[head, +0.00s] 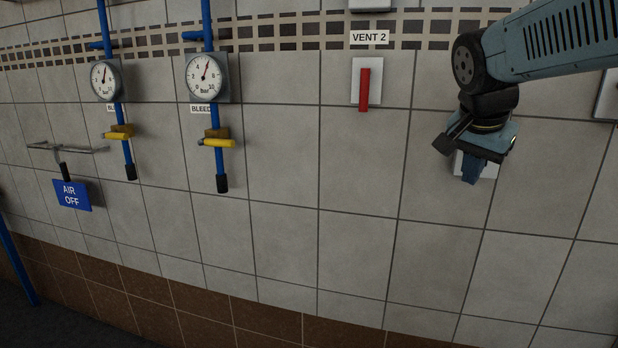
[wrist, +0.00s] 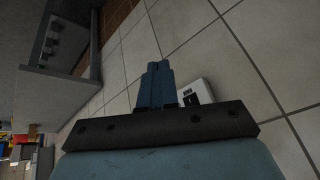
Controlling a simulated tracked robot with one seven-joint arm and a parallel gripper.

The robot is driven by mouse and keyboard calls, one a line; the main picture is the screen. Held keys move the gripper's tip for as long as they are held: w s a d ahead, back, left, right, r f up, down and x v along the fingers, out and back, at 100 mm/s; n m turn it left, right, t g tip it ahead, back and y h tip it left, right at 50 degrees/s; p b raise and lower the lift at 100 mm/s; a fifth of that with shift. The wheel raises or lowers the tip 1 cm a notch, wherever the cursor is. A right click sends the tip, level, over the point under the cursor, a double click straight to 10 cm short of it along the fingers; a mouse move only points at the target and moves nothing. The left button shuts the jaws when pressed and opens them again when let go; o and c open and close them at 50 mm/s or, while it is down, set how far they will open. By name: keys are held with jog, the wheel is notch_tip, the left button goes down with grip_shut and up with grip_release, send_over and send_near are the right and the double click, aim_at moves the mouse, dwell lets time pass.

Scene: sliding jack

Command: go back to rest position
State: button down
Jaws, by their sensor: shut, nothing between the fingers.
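My gripper (head: 470,177) is in front of the tiled wall at the right of the head view, pointing down. Its blue-grey fingers are together with nothing between them; they also show in the middle of the wrist view (wrist: 155,85). A white wall plate (head: 488,166) is partly hidden behind my gripper. In the wrist view the white plate (wrist: 198,92) with a dark slot or mark lies just right of the fingers. I cannot tell whether the gripper touches it.
Two gauges (head: 206,77) on blue pipes with yellow handles (head: 217,142) and an AIR OFF sign (head: 72,195) are farther left. The lower wall (head: 330,255) is clear.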

jog(key=s+a+f+n+y, duration=0.2)
jog(key=s+a+f+n, duration=0.3)
jog(key=s+f+n, duration=0.3)
jog(key=shift+s+a+n+t+y, duration=0.25)
jog(key=shift+s+n+t+y, duration=0.15)
jog(key=shift+s+n, duration=0.6)
jog(key=shift+w, duration=0.15)
